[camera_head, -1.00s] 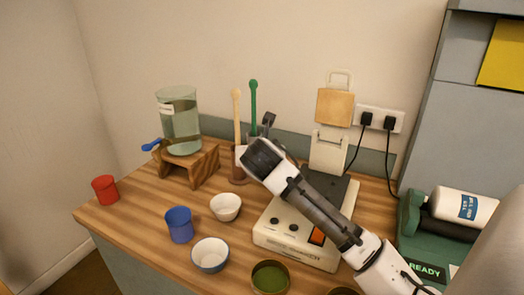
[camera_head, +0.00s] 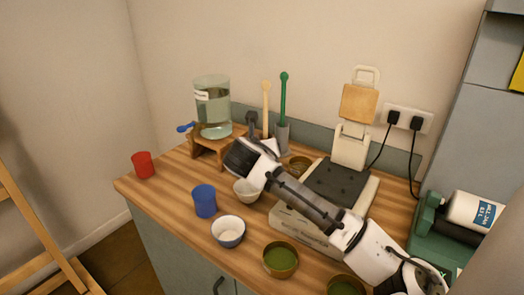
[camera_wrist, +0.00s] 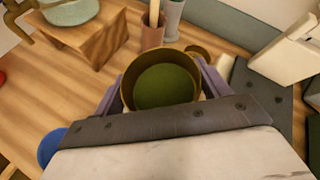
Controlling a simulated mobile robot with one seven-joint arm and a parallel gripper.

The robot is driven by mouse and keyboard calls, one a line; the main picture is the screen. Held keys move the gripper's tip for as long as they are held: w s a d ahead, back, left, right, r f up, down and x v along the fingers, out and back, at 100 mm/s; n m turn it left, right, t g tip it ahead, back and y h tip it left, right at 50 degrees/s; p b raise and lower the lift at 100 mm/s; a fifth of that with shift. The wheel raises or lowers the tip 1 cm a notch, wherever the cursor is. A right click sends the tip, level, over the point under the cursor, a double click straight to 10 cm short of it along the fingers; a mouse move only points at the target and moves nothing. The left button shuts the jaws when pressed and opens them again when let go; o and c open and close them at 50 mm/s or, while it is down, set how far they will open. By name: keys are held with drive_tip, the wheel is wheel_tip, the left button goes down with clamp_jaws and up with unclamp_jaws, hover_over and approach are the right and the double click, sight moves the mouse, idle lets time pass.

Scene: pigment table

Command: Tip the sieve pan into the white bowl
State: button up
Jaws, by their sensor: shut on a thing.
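A round brass sieve pan (camera_wrist: 165,82) with green powder inside is between my gripper's fingers (camera_wrist: 162,92) in the wrist view. My gripper is shut on it. The pan looks about level, with the powder facing up. In the head view my gripper (camera_head: 256,138) is above the table behind the small white bowl, and my wrist hides the pan. The small white bowl (camera_head: 244,191) stands on the table, partly covered by my arm. I cannot make it out in the wrist view.
A blue cup (camera_head: 204,202) and a red cup (camera_head: 143,165) stand left. Brass pans of green powder (camera_head: 281,260) are at the front. A glass jar on a wooden stand (camera_head: 212,148), a grey holder (camera_head: 282,137) and a scale-like device (camera_head: 345,185) stand behind.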

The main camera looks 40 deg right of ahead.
drive_tip(key=shift+a+r+n+g+h, duration=0.15)
drive_tip(key=shift+n+g+h, duration=0.35)
drive_tip(key=shift+n+h, duration=0.5)
drive_tip(key=shift+w+n+h+b, duration=0.15)
drive_tip(key=shift+n+h+b, duration=0.15)
drive_tip(key=shift+n+b, duration=0.3)
drive_tip(key=n+h+b, duration=0.1)
drive_tip(key=f+n+g+h+b, duration=0.1)
drive_tip(key=b, duration=0.1)
drive_tip(key=w+a+f+n+h+b, duration=0.1)
drive_tip(key=n+b, duration=0.1)
drive_tip(key=shift+a+n, duration=0.2)
drive_tip(key=shift+n, duration=0.1)
drive_tip(key=f+n+h, duration=0.1)
drive_tip(key=n, duration=0.1)
drive_tip(key=w+a+f+n+h, duration=0.1)
drive_tip(key=n, duration=0.1)
drive_tip(key=f+n+h, duration=0.1)
drive_tip(key=shift+w+a+f+n+t+h, duration=0.3)
drive_tip(key=shift+a+n+h, duration=0.05)
drive_tip(key=shift+n+h, duration=0.05)
drive_tip(key=shift+d+p, duration=0.15)
drive_tip(key=shift+p, duration=0.3)
idle(0.7)
